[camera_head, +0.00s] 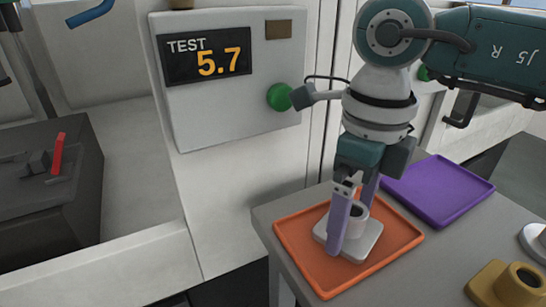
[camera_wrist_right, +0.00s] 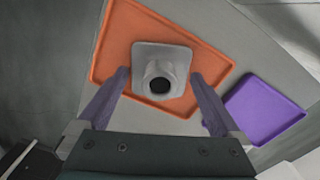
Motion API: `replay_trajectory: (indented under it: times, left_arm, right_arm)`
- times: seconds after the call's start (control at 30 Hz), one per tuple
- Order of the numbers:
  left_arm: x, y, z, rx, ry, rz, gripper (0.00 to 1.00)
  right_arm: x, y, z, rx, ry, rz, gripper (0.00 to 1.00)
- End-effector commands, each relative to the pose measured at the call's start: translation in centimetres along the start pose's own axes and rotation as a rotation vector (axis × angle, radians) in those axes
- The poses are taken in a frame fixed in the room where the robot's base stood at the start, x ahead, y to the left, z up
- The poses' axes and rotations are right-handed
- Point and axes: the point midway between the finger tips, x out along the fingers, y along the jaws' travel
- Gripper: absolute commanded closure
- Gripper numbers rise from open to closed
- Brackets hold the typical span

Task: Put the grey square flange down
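The grey square flange (camera_head: 368,240) rests flat on the orange tray (camera_head: 324,290), its round hub pointing up. In the wrist view the flange (camera_wrist_right: 147,52) shows its square plate and dark bore, over the orange tray (camera_wrist_right: 112,50). My right gripper (camera_head: 351,228) points down over the flange, with its purple fingers on either side of the hub. In the wrist view my right gripper (camera_wrist_right: 160,74) is open, with a visible gap between each finger and the hub. My left gripper is in neither view.
A purple tray (camera_head: 440,190) lies behind and right of the orange one on the grey table. A yellow flanged part (camera_head: 488,283) and a whitish round part (camera_head: 533,240) stand at the right. A panel reading TEST 5.7 (camera_head: 204,52) has a green button (camera_head: 280,96).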

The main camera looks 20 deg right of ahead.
Motion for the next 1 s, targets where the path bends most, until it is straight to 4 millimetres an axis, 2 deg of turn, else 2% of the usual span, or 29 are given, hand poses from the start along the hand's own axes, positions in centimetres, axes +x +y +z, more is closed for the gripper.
replay_trajectory:
  times: [0.17, 0.23, 0.5, 0.7, 0.83, 1.0]
  left_arm:
    - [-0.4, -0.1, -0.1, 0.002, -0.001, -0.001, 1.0]
    - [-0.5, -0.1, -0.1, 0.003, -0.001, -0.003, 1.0]
    - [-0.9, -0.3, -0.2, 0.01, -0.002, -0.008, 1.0]
    - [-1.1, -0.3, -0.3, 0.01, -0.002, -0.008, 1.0]
    - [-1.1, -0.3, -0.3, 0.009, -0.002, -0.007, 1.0]
    - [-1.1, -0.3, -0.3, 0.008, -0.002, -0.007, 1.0]
  right_arm:
    - [-0.7, 0.0, 0.0, 0.0, -0.001, 0.0, 0.0]
    - [-1.7, -0.1, 0.1, -0.001, -0.003, -0.002, 0.0]
    - [-7.8, -0.1, 0.1, -0.002, -0.006, -0.003, 0.0]
    - [-11.2, -0.1, 0.1, 0.0, -0.003, -0.001, 0.0]
    - [-12.2, 0.0, 0.0, 0.001, -0.001, 0.0, 0.0]
    - [-12.4, 0.0, 0.0, 0.001, 0.0, 0.0, 0.0]
